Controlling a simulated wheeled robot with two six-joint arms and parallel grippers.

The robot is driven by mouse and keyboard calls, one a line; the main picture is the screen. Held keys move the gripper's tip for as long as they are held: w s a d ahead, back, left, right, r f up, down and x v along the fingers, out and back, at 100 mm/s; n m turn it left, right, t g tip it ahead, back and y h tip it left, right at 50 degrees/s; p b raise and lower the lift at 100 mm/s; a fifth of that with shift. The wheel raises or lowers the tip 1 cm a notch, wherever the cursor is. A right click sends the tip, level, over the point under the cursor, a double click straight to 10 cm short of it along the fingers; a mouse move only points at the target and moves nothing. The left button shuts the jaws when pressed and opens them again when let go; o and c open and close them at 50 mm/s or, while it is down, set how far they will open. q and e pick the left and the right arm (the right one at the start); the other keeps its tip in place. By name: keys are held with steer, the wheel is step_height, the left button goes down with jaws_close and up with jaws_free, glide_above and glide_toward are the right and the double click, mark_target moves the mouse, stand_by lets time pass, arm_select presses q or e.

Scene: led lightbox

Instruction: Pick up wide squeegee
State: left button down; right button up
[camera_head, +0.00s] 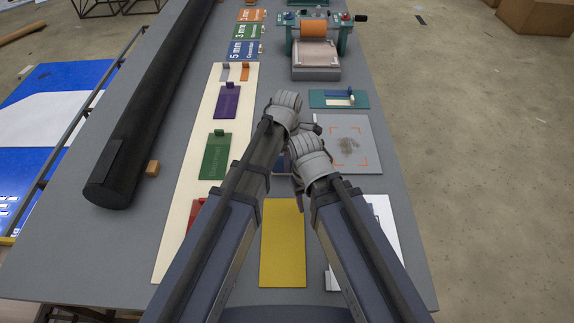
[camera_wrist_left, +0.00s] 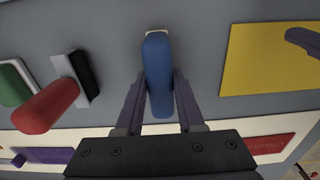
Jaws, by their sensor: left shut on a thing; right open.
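My left gripper (camera_head: 286,112) is over the middle of the table. In the left wrist view its two fingers (camera_wrist_left: 160,90) are closed on the sides of a blue handle (camera_wrist_left: 158,62) with a cream edge at its far end. I take this tool for the wide squeegee; its width is mostly hidden. In the head view the arms hide most of it. My right gripper (camera_head: 303,178) is open, close beside the left one and nearer to me; its fingertips are largely hidden.
A red handle with a black strip (camera_wrist_left: 45,105) and a green piece (camera_wrist_left: 12,85) lie beside the held tool. A yellow sheet (camera_head: 283,245) is nearer. A grey plate (camera_head: 350,130) and a teal tray (camera_head: 320,99) lie right. A long black roll (camera_head: 150,110) lies left.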

arm_select(q)
steer(key=shift+r, duration=0.1)
arm_select(e)
steer(key=shift+r, duration=0.1)
arm_select(q)
step_height(320, 180, up, 10)
steer(key=p, duration=1)
arm_select(e)
step_height(320, 180, up, 10)
arm_select(q)
steer(key=c, duration=1.2)
jaws_free()
jaws_close()
step_height(320, 180, down, 7)
steer(key=b, duration=0.6)
steer(key=shift+b, duration=0.35)
arm_select(e)
step_height(320, 180, down, 7)
steer(key=shift+r, duration=0.1)
arm_select(q)
steer(key=shift+r, duration=0.25)
arm_select(e)
steer(key=shift+r, duration=0.1)
arm_select(q)
steer(key=shift+s+d, duration=0.1)
arm_select(e)
steer(key=shift+s+d, duration=0.1)
